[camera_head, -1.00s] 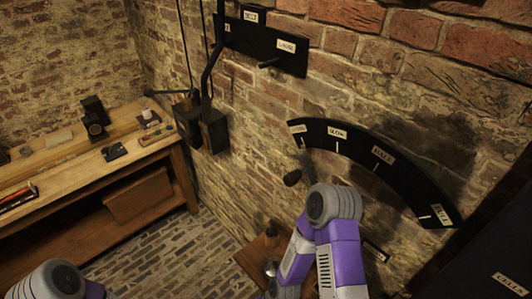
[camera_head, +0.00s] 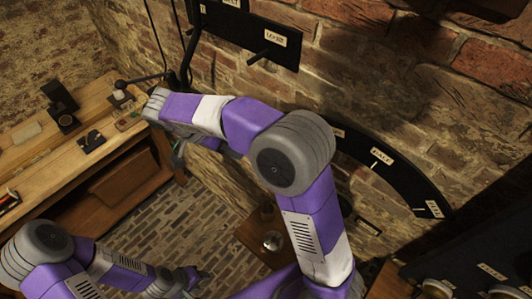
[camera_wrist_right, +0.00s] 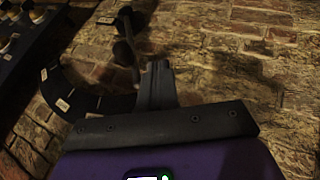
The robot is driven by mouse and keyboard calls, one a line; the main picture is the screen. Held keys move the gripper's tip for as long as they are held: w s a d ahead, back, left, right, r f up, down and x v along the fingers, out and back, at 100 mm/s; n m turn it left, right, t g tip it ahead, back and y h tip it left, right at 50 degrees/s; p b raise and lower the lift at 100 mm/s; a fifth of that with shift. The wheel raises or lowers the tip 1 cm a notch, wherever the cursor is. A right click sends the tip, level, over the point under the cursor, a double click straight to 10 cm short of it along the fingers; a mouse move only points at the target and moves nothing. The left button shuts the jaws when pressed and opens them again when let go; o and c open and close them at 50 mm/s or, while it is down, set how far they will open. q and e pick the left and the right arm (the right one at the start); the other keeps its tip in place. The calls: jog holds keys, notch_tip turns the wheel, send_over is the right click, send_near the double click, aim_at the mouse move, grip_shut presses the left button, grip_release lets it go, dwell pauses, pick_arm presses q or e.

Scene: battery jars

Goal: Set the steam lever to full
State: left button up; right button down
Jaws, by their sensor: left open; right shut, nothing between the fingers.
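The steam scale (camera_head: 410,182) is a black arc on the brick wall, with white labels; HALF and FULL (camera_head: 434,208) are readable. Its left part and the steam lever are hidden behind my right arm in the head view. In the right wrist view, the arc (camera_wrist_right: 95,103) lies at the left and a dark lever with a knob (camera_wrist_right: 122,50) stands just beyond my right gripper (camera_wrist_right: 158,68). That gripper is shut and empty; I cannot tell whether it touches the lever. My left gripper (camera_head: 193,277) is low at the bottom of the head view, away from the lever.
A black labelled plate (camera_head: 250,32) with a peg is on the wall above. A wooden bench (camera_head: 70,165) with small objects stands at the left. A small wooden stand (camera_head: 255,238) is below my right arm. A dark panel with knobs (camera_head: 480,262) is at the lower right.

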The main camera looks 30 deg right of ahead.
jog(key=s+d+f, duration=0.5)
jog(key=d, duration=0.3)
jog(key=shift+s+f+m, duration=0.2)
jog(key=shift+s+m, duration=0.1)
jog(key=shift+s, duration=0.05)
dwell(0.4)
